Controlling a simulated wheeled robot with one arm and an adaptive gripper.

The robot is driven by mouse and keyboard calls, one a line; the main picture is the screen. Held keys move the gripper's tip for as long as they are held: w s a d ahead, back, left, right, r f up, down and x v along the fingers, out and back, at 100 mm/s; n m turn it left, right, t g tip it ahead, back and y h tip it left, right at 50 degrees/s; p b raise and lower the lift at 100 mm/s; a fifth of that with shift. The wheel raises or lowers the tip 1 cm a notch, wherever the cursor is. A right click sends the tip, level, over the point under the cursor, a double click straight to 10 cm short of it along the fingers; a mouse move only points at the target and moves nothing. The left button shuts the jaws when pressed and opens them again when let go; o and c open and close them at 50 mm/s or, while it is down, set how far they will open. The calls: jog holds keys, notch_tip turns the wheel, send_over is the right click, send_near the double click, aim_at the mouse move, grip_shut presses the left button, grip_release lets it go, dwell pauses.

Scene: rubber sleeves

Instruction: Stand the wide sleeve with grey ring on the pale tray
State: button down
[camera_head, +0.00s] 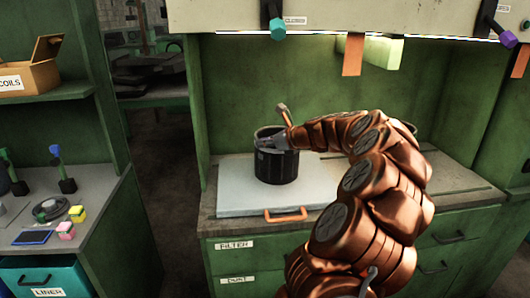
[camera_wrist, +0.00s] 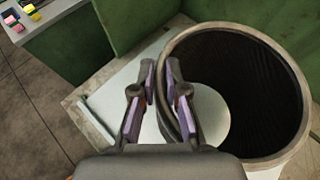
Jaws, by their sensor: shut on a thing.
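The wide sleeve (camera_head: 277,168) is a black, open-ended cylinder with a grey rim. It is upright over the pale tray (camera_head: 237,199) in the head view; its lower edge appears at the tray surface, but I cannot tell contact from a small gap. In the wrist view the sleeve (camera_wrist: 262,85) fills the right side, and pale surface shows through its open bottom. My gripper (camera_wrist: 160,75) is shut on the sleeve's near-left wall, one finger on each side. In the head view my gripper (camera_head: 274,141) is at the sleeve's top, partly hidden. The tray (camera_wrist: 122,118) also shows in the wrist view.
The tray lies on a green workbench (camera_head: 465,180) with an orange handle (camera_head: 286,215) at its front. A shelf overhangs the back, with orange tags (camera_head: 353,54) hanging down. A left bench holds small coloured blocks (camera_head: 77,213). Free tray surface lies left of the sleeve.

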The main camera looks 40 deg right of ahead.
aim_at(270, 152)
jog(key=shift+f, duration=1.7)
jog(key=c, duration=1.2)
grip_release()
jog(key=shift+f, duration=0.1)
jog(key=b+v, duration=0.1)
jog(key=v, duration=1.1)
